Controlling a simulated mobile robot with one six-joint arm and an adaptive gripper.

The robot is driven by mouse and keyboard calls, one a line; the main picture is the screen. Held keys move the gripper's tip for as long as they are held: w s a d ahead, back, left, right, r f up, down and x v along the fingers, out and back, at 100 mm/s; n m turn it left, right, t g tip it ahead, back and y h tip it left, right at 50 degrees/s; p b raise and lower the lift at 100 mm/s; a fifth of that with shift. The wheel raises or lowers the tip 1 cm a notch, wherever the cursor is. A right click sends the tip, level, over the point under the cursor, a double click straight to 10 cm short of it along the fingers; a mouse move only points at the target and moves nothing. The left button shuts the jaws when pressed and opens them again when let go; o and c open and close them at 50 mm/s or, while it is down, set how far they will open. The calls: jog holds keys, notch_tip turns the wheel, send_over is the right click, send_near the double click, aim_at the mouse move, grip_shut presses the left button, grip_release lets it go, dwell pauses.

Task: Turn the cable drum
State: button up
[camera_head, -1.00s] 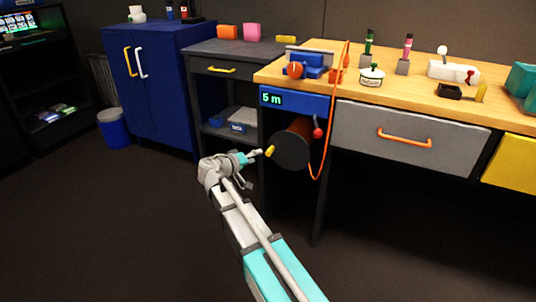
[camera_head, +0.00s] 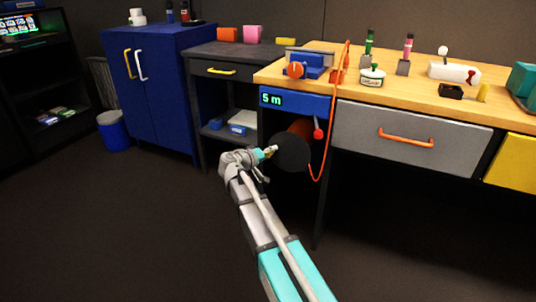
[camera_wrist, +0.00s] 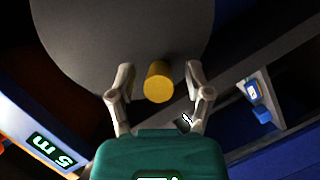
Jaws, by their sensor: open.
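The cable drum (camera_head: 293,152) is a dark round disc with an orange-brown side, mounted under the wooden workbench's left end. In the wrist view its grey face (camera_wrist: 120,40) fills the upper middle. A yellow knob (camera_wrist: 158,82) stands out from the drum near its rim. My gripper (camera_wrist: 159,85) is open, with one finger on each side of the knob and gaps between. In the head view my gripper (camera_head: 268,152) is at the drum's left edge and mostly covers the knob. A blue unit with a green "5 m" display (camera_head: 272,99) sits above the drum.
An orange cable (camera_head: 327,140) hangs in a loop just right of the drum, near a red ball-ended lever (camera_head: 318,133). A grey drawer (camera_head: 410,132) is further right. A dark side table (camera_head: 228,70) and a blue cabinet (camera_head: 160,85) stand left. The floor in front is clear.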

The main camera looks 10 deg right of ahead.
grip_shut()
jog(key=shift+a, duration=0.25)
jog(key=shift+d, duration=0.25)
jog(key=shift+d, duration=0.1)
